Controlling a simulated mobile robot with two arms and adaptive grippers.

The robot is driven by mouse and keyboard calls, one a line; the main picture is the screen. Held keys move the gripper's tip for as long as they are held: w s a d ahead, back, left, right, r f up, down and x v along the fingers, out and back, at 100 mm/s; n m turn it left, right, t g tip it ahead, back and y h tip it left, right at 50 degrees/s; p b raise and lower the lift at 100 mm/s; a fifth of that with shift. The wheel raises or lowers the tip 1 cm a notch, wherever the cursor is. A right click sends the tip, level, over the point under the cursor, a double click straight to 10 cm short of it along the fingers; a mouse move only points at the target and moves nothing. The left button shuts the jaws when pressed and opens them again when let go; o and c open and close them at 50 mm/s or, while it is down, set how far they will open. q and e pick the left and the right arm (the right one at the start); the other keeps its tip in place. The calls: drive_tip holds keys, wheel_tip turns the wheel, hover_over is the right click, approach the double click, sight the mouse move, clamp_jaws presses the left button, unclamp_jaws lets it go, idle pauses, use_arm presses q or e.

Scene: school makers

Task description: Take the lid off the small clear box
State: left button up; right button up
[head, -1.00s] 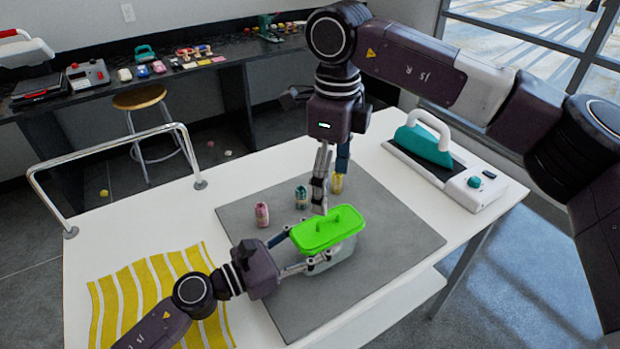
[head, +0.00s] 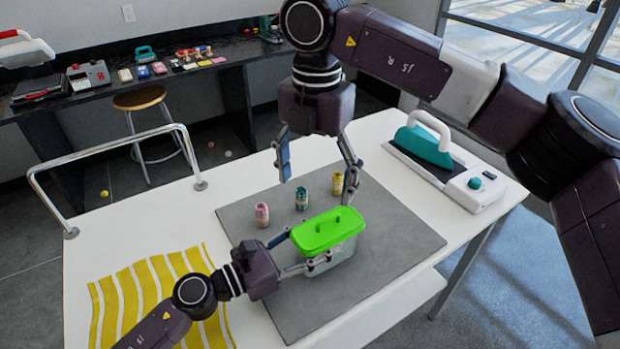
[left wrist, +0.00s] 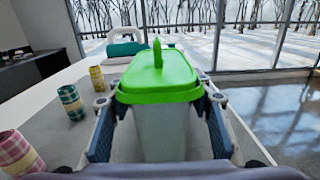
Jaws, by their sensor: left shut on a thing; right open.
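The small clear box (head: 343,253) stands on the grey mat (head: 400,235), with its bright green lid (head: 325,233) on top. The lid has a small upright handle. In the left wrist view the lid (left wrist: 158,80) covers the top of the box (left wrist: 160,135). My left gripper (head: 308,252) is shut on the box from its left side, with one finger along each side below the lid's rim; the fingers also show in the left wrist view (left wrist: 160,115). My right gripper (head: 318,190) is open and empty, fingers pointing down, above and behind the lid, apart from it.
A teal-and-white press (head: 440,160) is at the back right. A yellow striped cloth (head: 130,295) lies front left. The mat right of the box is clear.

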sight(310, 234)
drive_tip(key=f+m, duration=0.2)
drive_tip(key=f, duration=0.1)
drive_tip(key=f+m, duration=0.2)
drive_tip(key=f, duration=0.2)
drive_tip(key=f+m, duration=0.2)
drive_tip(key=f, duration=0.2)
drive_tip(key=shift+s+a+f, duration=0.15)
drive_tip(key=shift+s+a, duration=0.2)
drive_tip(key=shift+a, duration=0.05)
drive_tip(key=c, duration=1.4)
drive_tip(key=shift+c, duration=0.2)
drive_tip(key=shift+r, duration=0.25)
drive_tip(key=shift+r, duration=0.9)
